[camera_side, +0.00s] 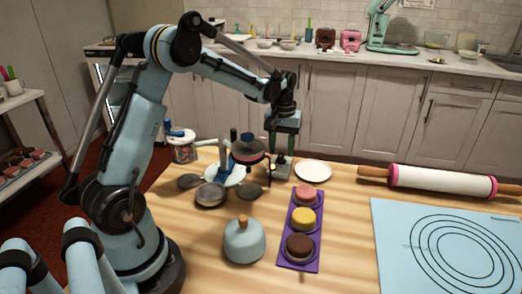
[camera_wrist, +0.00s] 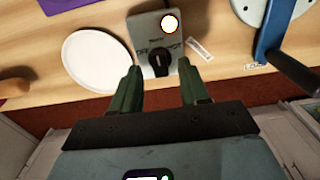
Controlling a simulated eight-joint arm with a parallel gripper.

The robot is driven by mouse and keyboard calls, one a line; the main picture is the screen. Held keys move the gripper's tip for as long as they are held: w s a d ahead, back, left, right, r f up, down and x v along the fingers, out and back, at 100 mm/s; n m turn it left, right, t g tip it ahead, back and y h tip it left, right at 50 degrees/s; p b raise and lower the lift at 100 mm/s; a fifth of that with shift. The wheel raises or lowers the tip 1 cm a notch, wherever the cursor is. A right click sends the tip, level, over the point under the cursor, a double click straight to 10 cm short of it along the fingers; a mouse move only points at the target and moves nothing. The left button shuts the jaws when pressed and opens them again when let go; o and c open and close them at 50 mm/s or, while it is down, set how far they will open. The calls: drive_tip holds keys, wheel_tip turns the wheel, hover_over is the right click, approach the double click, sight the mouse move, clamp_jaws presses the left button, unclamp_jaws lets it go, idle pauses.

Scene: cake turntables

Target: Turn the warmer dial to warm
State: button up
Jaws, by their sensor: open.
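The warmer (camera_wrist: 146,28) is a small grey box with a black dial (camera_wrist: 159,60) on its face and a round, bright white-yellow lamp (camera_wrist: 169,23). Small dark lettering surrounds the dial, too blurred to read; the dial's exact setting is unclear. In the side view the warmer (camera_side: 281,171) stands at the table's back, below my gripper (camera_side: 283,147). In the wrist view my gripper (camera_wrist: 160,70) is open, with one green finger on each side of the dial. I cannot tell whether either finger touches it.
A white plate (camera_side: 313,170) lies right of the warmer. A stand with a blue post (camera_side: 224,152) and a cake turntable is close on its left. A purple tray (camera_side: 299,233) holds three small cakes. A blue bell-shaped object (camera_side: 244,243) stands in front. A rolling pin (camera_side: 430,180) lies right.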

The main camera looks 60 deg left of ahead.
sight(281, 155)
wheel_tip(281, 155, up, 10)
drive_tip(key=shift+r, duration=0.2)
idle(0.3)
drive_tip(key=s+d+f+m+t, duration=0.1)
drive_tip(key=s+d+m+t, duration=0.6)
drive_tip(key=s+d, duration=0.8)
drive_tip(key=shift+d+f+m, duration=0.3)
drive_tip(key=shift+d+m, duration=0.5)
drive_tip(key=shift+m, duration=0.2)
